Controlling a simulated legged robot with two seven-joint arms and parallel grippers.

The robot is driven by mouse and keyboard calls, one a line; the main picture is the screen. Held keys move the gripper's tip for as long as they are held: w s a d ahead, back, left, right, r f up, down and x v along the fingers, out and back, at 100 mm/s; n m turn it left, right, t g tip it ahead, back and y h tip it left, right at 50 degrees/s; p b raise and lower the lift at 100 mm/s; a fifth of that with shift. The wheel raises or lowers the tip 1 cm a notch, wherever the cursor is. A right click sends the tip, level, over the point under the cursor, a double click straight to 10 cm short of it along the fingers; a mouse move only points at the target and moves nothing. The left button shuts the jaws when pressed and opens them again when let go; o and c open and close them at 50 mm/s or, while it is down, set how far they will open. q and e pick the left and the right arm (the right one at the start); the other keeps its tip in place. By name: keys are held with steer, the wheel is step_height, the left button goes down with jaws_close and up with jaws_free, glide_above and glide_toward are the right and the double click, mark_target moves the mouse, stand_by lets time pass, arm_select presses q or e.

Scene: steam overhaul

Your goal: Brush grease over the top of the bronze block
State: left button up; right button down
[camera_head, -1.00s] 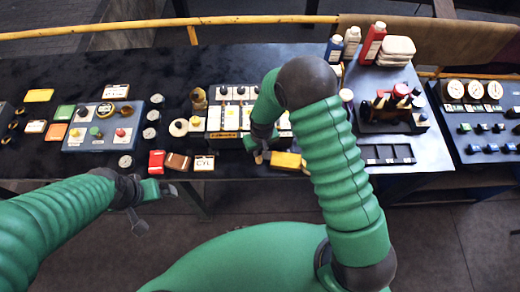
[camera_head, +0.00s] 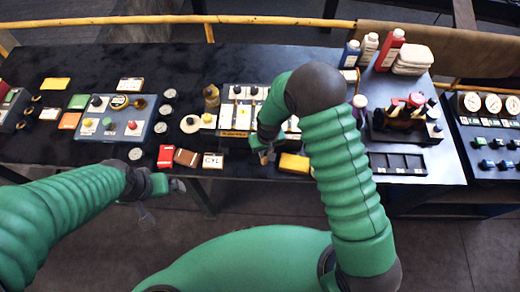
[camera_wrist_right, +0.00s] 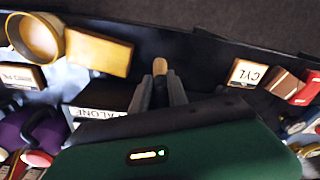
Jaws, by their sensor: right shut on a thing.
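The yellow-bronze block (camera_head: 294,163) lies at the front edge of the bench, just right of my right gripper. It also shows in the right wrist view (camera_wrist_right: 98,50), left of the fingers and apart from them. My right gripper (camera_head: 264,148) is shut on a slim tool with a wooden handle (camera_wrist_right: 160,66), likely the brush. Only the handle's end shows past the fingers; the bristles are hidden. A round brass-coloured cup (camera_wrist_right: 36,38) stands beside the block in the wrist view; my right arm hides it in the head view. My left gripper (camera_head: 162,198) is empty, fingers apart, before the bench edge.
A CYL card (camera_head: 212,160), a brown block (camera_head: 187,157) and a red box (camera_head: 166,156) lie left of my right gripper. A blue panel with knobs (camera_head: 118,118) is further left. Bottles (camera_head: 390,50) stand at the back right. A black divided tray (camera_head: 398,164) is at right.

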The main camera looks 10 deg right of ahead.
steer(key=shift+s+d+f, duration=0.1)
steer(key=shift+s+d, duration=0.5)
steer(key=shift+s, duration=0.25)
stand_by(0.8)
step_height(320, 180, up, 6)
steer(key=p, duration=0.4)
steer(key=shift+p, duration=0.4)
step_height(320, 180, up, 3)
steer(key=shift+r+p, duration=0.1)
steer(key=shift+p, duration=1)
